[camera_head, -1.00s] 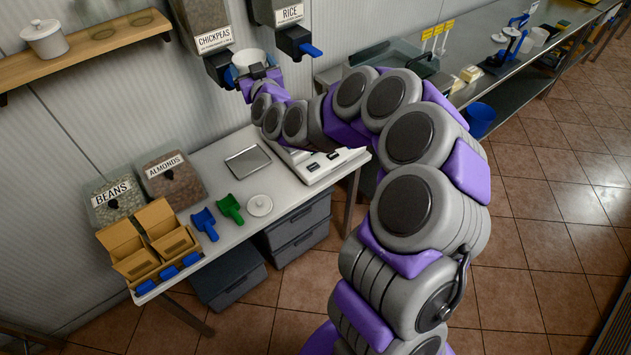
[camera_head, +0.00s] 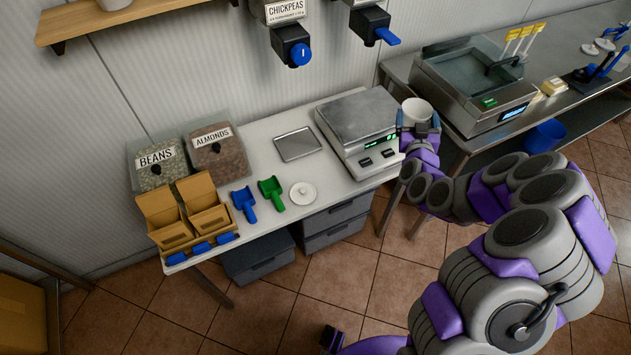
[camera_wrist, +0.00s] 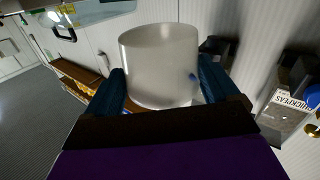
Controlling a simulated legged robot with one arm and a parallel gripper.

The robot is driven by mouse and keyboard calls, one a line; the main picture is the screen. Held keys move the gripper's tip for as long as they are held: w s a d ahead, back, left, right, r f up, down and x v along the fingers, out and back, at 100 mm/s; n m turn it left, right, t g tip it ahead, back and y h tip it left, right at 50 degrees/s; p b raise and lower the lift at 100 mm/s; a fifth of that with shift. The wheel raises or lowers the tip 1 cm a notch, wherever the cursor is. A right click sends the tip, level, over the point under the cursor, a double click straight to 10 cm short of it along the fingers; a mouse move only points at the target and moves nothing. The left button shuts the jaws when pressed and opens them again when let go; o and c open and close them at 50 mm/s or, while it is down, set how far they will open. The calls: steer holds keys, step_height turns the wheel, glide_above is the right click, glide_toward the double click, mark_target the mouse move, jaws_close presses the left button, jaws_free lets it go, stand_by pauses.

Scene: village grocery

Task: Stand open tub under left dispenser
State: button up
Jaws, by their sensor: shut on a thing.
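A white open tub (camera_head: 416,108) is held upright between the two fingers of my gripper (camera_head: 418,123), just right of the scale. In the wrist view the tub (camera_wrist: 158,62) fills the space between the dark blue fingers. The left dispenser, labelled CHICKPEAS (camera_head: 287,12), hangs on the wall with a round blue knob (camera_head: 301,54) at its outlet. It also shows at the right of the wrist view (camera_wrist: 284,112). The tub is right of and below its outlet, not under it. A round white lid (camera_head: 303,193) lies on the table.
The scale (camera_head: 360,125) and a metal tray (camera_head: 298,144) are on the table. Blue (camera_head: 245,203) and green (camera_head: 271,192) scoops lie beside the lid. A second dispenser (camera_head: 371,24) hangs right of the first. A sealing machine (camera_head: 478,85) stands on the right counter.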

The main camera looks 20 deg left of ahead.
steer(key=s+a+f+n+g+y+b, duration=0.2)
steer(key=s+a+f+y, duration=0.1)
steer(key=s+a+f, duration=0.65)
steer(key=s+a+f+n+g+y+b, duration=0.1)
steer(key=s+a+f+n+y, duration=0.4)
steer(key=s+f, duration=0.8)
steer(key=w+a, duration=0.1)
steer(key=w, duration=0.1)
steer(key=w+a+m, duration=0.1)
steer(key=w+a, duration=0.1)
steer(key=w+a+m+h+p, duration=0.1)
steer(key=w, duration=0.1)
steer(key=shift+w+a+f, duration=0.2)
steer(key=shift+a+f, duration=0.1)
steer(key=shift+h, duration=0.3)
steer(key=x, duration=0.2)
steer(key=b+x, duration=0.1)
steer(key=x, duration=0.1)
steer(key=d+x, duration=0.1)
steer(key=x, duration=0.1)
steer(key=shift+w+a+f, duration=0.2)
steer(key=shift+w+f, duration=0.2)
steer(key=shift+w, duration=0.15)
steer(key=shift+x, duration=0.75)
steer(key=f, duration=0.1)
steer(key=f+b, duration=0.1)
steer(key=f, duration=0.1)
steer(key=shift+d+f+b, duration=0.3)
steer(key=shift+b, duration=0.1)
steer(key=shift+a, duration=0.1)
